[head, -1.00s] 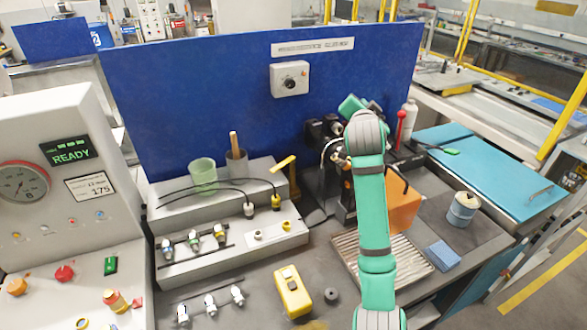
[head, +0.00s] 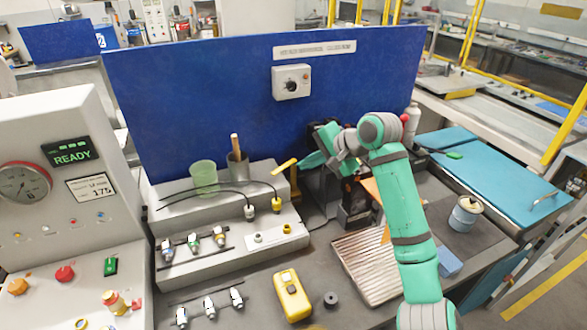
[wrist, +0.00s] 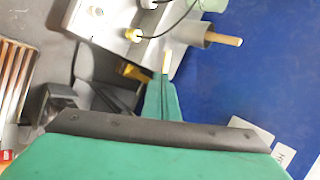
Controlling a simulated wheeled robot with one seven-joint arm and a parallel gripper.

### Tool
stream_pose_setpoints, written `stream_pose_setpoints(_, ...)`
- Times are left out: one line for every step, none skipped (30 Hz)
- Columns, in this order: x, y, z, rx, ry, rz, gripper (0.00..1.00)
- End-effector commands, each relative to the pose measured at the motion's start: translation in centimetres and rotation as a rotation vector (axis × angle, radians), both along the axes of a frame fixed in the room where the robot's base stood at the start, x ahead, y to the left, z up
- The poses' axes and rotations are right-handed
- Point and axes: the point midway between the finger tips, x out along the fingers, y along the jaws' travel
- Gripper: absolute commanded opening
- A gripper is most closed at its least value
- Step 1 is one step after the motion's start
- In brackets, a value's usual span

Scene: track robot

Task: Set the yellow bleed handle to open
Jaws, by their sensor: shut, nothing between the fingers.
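The yellow bleed handle (head: 285,165) is a flat lever behind the right end of the grey stepped block, slanting up to the right in the head view. In the wrist view a narrow yellow-white strip (wrist: 166,60), seemingly the handle seen edge-on, stands just beyond my fingertips. My gripper (head: 308,161) is shut and empty, its fingers pointing left close to the handle's right end. In the wrist view its green fingers (wrist: 160,84) are together. I cannot tell whether they touch the handle. The handle's pivot is unclear.
The grey stepped block (head: 215,262) carries cables, fittings, a green cup (head: 204,178) and a grey cup (head: 238,168). A blue panel (head: 210,95) rises behind. A yellow box (head: 292,296) and a ribbed tray (head: 365,268) are in front. Dark equipment stands below my wrist.

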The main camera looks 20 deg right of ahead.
Motion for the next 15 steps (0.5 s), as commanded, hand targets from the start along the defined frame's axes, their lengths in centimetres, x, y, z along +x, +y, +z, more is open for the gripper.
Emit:
stream_pose_setpoints(0.3, 0.2, -0.3, 0.0, 0.003, 0.0, 0.0)
stream_pose_setpoints(0.5, 0.3, -0.6, 0.0, 0.002, 0.0, 0.0)
stream_pose_setpoints(0.8, 0.5, -0.9, 0.0, 0.002, 0.0, 0.0)
stream_pose_setpoints(1.1, 0.6, -1.2, 0.0, 0.003, 0.0, 0.0)
stream_pose_setpoints(1.4, 0.8, -1.6, 0.0, 0.003, 0.0, 0.0)
stream_pose_setpoints(1.8, 1.0, -2.0, 0.0, 0.002, -0.001, 0.0)
stream_pose_setpoints(2.2, 1.2, -2.4, -0.001, 0.003, 0.0, 0.0)
stream_pose_setpoints(2.5, 1.4, -2.7, -0.001, 0.002, 0.0, 0.0)
stream_pose_setpoints(3.0, 1.6, -3.2, -0.001, 0.002, 0.0, 0.0)
stream_pose_setpoints(3.3, 1.8, -3.6, -0.002, 0.001, -0.001, 0.0)
stream_pose_setpoints(3.7, 2.0, -3.9, -0.002, 0.001, 0.001, 0.0)
stream_pose_setpoints(4.1, 2.2, -4.3, -0.002, 0.0, 0.0, 0.0)
stream_pose_setpoints(4.4, 2.3, -4.6, -0.002, 0.0, 0.0, 0.0)
stream_pose_setpoints(4.6, 2.5, -4.9, -0.002, 0.001, 0.0, 0.0)
stream_pose_setpoints(5.0, 2.7, -5.2, -0.002, 0.0, 0.0, 0.0)
